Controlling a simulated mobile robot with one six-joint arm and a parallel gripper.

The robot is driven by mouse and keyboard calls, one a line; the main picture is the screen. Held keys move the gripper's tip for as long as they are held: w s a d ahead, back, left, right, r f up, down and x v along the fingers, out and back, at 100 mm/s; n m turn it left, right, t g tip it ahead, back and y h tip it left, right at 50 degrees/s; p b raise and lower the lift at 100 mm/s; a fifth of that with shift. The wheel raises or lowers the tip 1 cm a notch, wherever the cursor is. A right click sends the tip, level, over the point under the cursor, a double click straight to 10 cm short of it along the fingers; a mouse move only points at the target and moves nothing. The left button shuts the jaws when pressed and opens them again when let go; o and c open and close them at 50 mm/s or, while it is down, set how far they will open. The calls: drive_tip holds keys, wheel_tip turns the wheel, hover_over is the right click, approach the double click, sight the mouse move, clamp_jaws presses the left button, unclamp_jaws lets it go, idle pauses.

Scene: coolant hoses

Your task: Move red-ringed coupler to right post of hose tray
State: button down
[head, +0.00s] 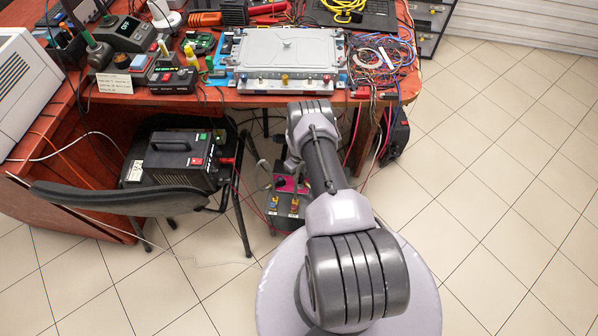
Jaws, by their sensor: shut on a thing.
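My arm reaches from its round base up to the front edge of the red workbench. Its end is hidden behind my own arm links, so I cannot make out my gripper or what is in it. A flat grey plate unit (288,50) lies on the bench, with small fittings along its front edge. One is a yellow fitting (285,80) and one a small red fitting (326,79). I cannot tell whether the red one is the red-ringed coupler. I cannot clearly identify the hose tray or its right post.
A tangle of wires (380,55) lies right of the plate. Meters and tools crowd the bench's left. Below stand a black chair (115,200), a black power unit (180,158) and a box with a magenta panel (291,184). The tiled floor at right is clear.

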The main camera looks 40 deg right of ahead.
drive_tip(key=shift+f, duration=0.85)
drive_tip(key=shift+f, duration=0.2)
drive_tip(key=shift+f, duration=0.6)
drive_tip(key=shift+f, duration=0.1)
idle(0.3)
drive_tip(key=shift+f, duration=0.25)
drive_tip(key=shift+f, duration=0.4)
idle(2.1)
drive_tip(key=c, duration=1.1)
unclamp_jaws()
